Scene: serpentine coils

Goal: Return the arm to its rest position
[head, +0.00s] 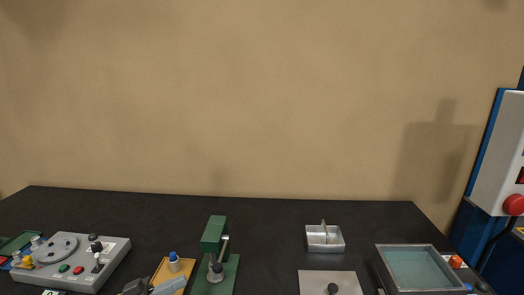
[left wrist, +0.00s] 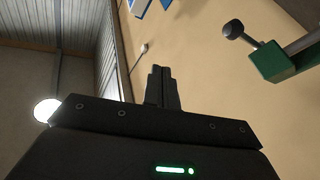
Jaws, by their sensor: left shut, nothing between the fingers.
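My left gripper (left wrist: 161,82) shows in the left wrist view with its two dark fingers together and nothing between them. In the head view a dark grey part (head: 136,287) at the bottom edge, left of the green press, looks like the left gripper; most of the arm is out of frame. The green press (head: 214,235) stands on the dark table and also shows at the upper right of the left wrist view (left wrist: 273,62), tilted, apart from the fingers. My right gripper is not in view.
A blue-and-white machine (head: 500,160) stands right.

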